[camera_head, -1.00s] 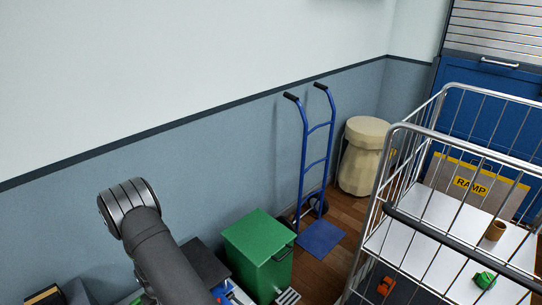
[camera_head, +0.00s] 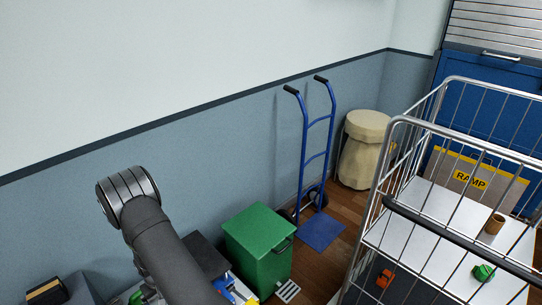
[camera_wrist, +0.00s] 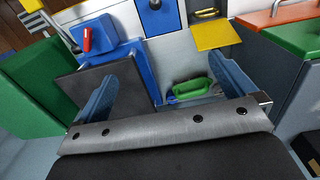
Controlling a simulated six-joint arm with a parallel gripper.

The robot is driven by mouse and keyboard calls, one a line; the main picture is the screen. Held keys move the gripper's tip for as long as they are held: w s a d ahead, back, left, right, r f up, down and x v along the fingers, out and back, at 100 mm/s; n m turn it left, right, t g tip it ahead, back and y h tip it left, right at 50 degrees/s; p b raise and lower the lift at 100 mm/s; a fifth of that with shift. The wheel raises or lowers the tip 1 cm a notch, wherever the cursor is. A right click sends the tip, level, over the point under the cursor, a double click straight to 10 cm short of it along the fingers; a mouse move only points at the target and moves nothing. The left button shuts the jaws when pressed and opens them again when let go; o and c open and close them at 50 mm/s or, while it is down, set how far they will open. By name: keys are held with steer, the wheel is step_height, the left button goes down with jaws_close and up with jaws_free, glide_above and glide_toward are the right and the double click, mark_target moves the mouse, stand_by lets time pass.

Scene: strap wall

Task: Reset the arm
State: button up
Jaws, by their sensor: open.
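My gripper (camera_wrist: 165,95) shows in the wrist view with its two blue-grey fingers spread wide apart. It is open, and nothing is held between the fingers. Beyond the fingers lie a dark flat panel (camera_wrist: 85,85) and a green handle-like item (camera_wrist: 190,88) on a grey surface. In the head view my dark arm rises at the lower left, and the gripper itself is out of that view.
A green box (camera_head: 258,245) stands right of my arm, with a blue hand truck (camera_head: 315,150) behind it. In the wrist view, a blue block with a red lever (camera_wrist: 95,38) stands close by.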

steer(key=a+f+t+y, duration=0.1)
steer(key=f, duration=0.7)
steer(key=s+a+f+t+y, duration=0.1)
steer(key=f, duration=0.7)
steer(key=a+f+t+y, duration=0.1)
steer(key=f+t+y, duration=0.1)
steer(key=f, duration=0.6)
steer(key=shift+s, duration=0.15)
steer(key=shift+w+a+r, duration=0.1)
steer(key=shift+w+a, duration=0.35)
steer(key=shift+a, duration=0.05)
steer(key=shift+s+d+r, duration=0.15)
steer(key=shift+r, duration=0.65)
steer(key=shift+s+d+r, duration=0.1)
steer(key=shift+r, duration=0.75)
steer(key=shift+s+d+r, duration=0.15)
steer(key=shift+r, duration=0.65)
steer(key=shift+f, duration=0.1)
